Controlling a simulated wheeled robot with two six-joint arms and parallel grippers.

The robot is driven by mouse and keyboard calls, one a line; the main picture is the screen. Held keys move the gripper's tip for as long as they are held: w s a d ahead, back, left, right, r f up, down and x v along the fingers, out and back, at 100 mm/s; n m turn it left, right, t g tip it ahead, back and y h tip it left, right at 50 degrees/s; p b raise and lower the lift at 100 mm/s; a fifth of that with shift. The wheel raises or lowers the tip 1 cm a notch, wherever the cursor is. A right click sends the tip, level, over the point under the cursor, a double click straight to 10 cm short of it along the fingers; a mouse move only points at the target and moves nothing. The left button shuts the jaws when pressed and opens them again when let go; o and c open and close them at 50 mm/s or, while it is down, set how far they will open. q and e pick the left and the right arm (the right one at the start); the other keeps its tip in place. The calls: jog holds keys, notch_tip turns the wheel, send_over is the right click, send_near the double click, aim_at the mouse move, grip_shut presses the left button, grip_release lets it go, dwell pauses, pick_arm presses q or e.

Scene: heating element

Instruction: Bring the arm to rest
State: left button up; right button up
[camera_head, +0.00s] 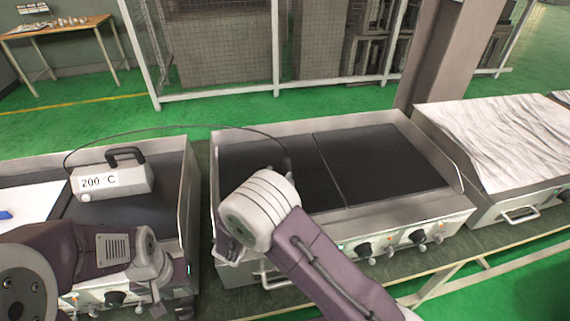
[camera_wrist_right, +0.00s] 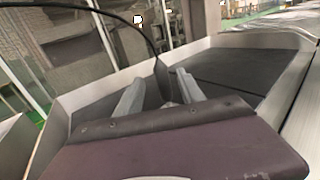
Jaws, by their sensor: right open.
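My right arm (camera_head: 320,262) reaches in from the bottom right over the middle griddle (camera_head: 385,165). In the right wrist view my right gripper (camera_wrist_right: 158,92) has its two grey fingers spread apart over the dark plate. A dark probe end (camera_wrist_right: 163,80) on a black cable shows between or behind the fingers; I cannot tell whether it touches them. In the head view the right fingers are hidden behind the wrist. My left arm (camera_head: 80,255) lies low at the left, and its fingers are not clearly visible.
A grey meter (camera_head: 125,181) reading 200 °C stands on the left griddle. Its cable (camera_head: 190,127) arcs over to the middle griddle, where the probe (camera_head: 287,168) shows. Raised steel walls edge the plates. A white-covered griddle (camera_head: 510,140) stands at the right.

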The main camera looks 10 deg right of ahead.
jog(key=shift+v, duration=0.95)
